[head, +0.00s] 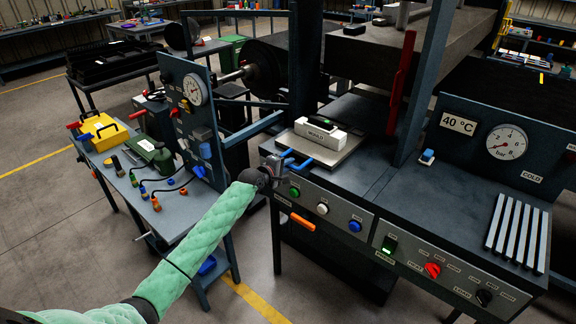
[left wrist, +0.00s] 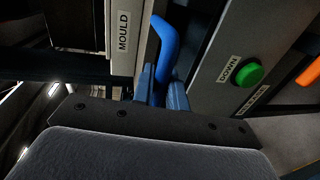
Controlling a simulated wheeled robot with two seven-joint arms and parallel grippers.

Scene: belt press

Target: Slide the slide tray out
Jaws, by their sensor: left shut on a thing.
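The slide tray (head: 325,157) is a flat light-grey plate on the press bench, with a blue bar handle (head: 300,160) at its front edge. My left gripper (head: 280,165) is at the left part of the handle. In the left wrist view, its blue fingers (left wrist: 162,92) are shut around the blue handle (left wrist: 164,45), with the MOULD label (left wrist: 122,32) beside it. The gripped part is partly hidden. My right gripper is not in view.
The front panel below the tray carries a green button (head: 295,192), labelled DOWN in the left wrist view, plus white and blue buttons and an orange handle (head: 302,222). A red lever (head: 402,82) stands to the right. A side table (head: 130,185) with tools stands left.

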